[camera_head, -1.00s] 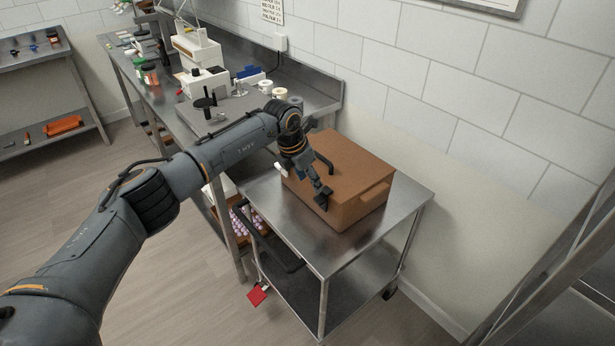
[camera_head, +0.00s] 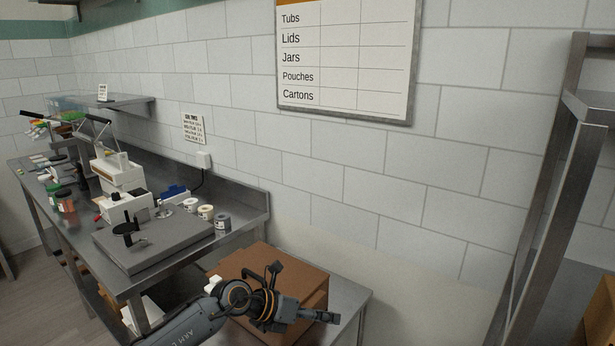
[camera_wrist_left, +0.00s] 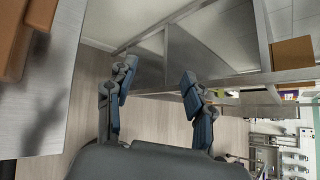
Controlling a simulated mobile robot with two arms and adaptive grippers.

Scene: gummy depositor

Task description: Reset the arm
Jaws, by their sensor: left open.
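My left arm comes in at the bottom of the head view, and its gripper (camera_head: 322,316) is in front of the brown box and points right. In the left wrist view the two fingers of this gripper (camera_wrist_left: 158,88) are spread apart with nothing between them. Floor and steel shelving show beyond them. The brown box (camera_head: 298,275) stands on a steel cart (camera_head: 352,294), partly hidden by my arm. My right gripper is in neither view.
A steel bench (camera_head: 115,280) on the left carries a grey plate (camera_head: 165,240), a white machine (camera_head: 120,172) and several rolls (camera_head: 206,212). A metal rack (camera_head: 540,200) stands on the right. A chart (camera_head: 345,60) hangs on the tiled wall.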

